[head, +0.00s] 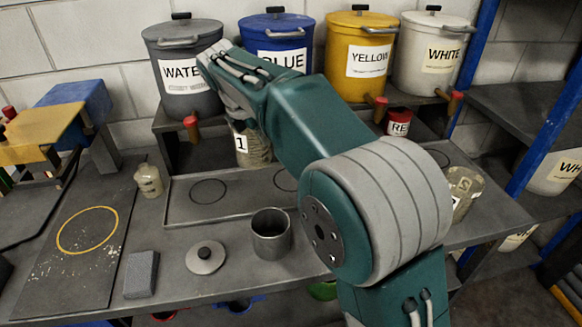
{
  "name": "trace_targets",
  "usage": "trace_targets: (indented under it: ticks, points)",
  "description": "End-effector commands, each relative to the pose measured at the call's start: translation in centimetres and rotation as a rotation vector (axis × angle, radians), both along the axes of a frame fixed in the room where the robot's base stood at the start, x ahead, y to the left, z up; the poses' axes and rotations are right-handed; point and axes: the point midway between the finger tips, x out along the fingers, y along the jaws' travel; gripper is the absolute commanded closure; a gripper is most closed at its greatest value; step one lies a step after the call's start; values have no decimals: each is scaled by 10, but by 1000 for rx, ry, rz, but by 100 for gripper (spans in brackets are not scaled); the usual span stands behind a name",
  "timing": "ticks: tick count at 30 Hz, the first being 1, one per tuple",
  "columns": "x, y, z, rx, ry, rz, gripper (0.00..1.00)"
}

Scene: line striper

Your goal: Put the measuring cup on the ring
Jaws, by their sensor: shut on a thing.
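The measuring cup (257,150) is a translucent, greyish vessel with a "1" label. It is in the middle of the head view, in front of the paint drums, and seems to be off the bench. My gripper (240,124) is at its top and shut on it; my forearm hides most of the fingers and part of the cup. A yellow ring (60,235) is painted on a dark board at the left, to the left of and nearer than the cup. Black rings (208,179) are marked on a shallow tray, partly hidden by my arm.
A grey metal pot (271,240), a round lid (205,257), a grey block (141,274) and a small bottle (148,180) stand on the bench. Drums with taps (187,80) line the back.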

Motion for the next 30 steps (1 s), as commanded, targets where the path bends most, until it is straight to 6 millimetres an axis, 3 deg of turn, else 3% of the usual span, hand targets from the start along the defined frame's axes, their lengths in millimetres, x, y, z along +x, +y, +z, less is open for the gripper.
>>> trace_targets:
  ticks: [5, 23, 30]
  points:
    - [0, 2, -9, -3, 4, 1, 100]
    - [0, 0, -139, -3, 3, 0, 100]
    - [34, -35, -139, 1, -1, -5, 100]
